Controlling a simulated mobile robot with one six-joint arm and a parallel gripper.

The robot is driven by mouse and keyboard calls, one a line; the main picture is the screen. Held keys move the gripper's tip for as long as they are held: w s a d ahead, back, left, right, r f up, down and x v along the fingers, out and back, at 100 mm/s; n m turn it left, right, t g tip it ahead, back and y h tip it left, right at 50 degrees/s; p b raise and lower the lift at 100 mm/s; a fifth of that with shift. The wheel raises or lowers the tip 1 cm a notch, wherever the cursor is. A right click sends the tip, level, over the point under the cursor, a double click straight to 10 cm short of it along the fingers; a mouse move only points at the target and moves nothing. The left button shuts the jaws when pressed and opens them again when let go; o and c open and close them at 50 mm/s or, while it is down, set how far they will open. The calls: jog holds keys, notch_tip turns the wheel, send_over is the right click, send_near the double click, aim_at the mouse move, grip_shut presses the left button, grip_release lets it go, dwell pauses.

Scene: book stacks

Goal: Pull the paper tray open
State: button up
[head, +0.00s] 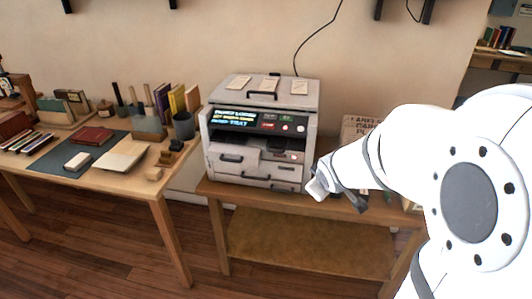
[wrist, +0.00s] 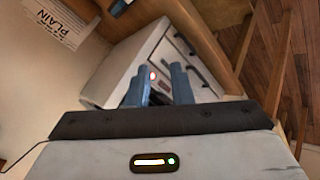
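The paper tray (head: 255,181) is the low, wide front of the grey-white copier (head: 213,150), with a dark handle. It looks shut, flush with the copier front. The copier stands on a wooden table, its lit display (head: 234,119) showing small text that ends in "TRAY". In the head view, the end of my arm is just right of the copier's lower front corner. In the wrist view, my gripper (wrist: 160,84) is open, its two blue-grey fingers apart with nothing seen held between them. The copier (wrist: 122,62) and dark handles show beyond; finger contact cannot be told.
The copier's table (head: 236,199) has a lower shelf (head: 300,245). A printed sign (head: 357,126) stands behind my arm. To the left, a desk (head: 150,185) holds books, pens and cups. Open wooden floor (head: 130,260) lies in front.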

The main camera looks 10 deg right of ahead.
jog(key=w+f+n+t+y+b, duration=0.35)
jog(key=w+f+n+b, duration=0.3)
jog(key=w+f, duration=0.45)
jog(key=n+t+y+b, duration=0.2)
jog(key=n+y+b, duration=0.3)
jog(key=n, duration=0.2)
send_near(286, 200)
notch_tip(286, 200, up, 3)
jog(key=w, duration=0.2)
jog(key=shift+s+a+f+n+t, duration=0.1)
jog(key=shift+a+f+n+t, duration=0.15)
jog(key=shift+a+f, duration=0.15)
jog(key=shift+a+f+y, duration=0.1)
jog(key=shift+y, duration=0.15)
jog(key=shift+w+a, duration=0.2)
jog(key=shift+w, duration=0.25)
jog(key=b+x, duration=0.1)
jog(key=x, duration=0.5)
jog(key=shift+w+a, duration=0.2)
jog(key=shift+w, duration=0.15)
jog(key=shift+c, duration=0.3)
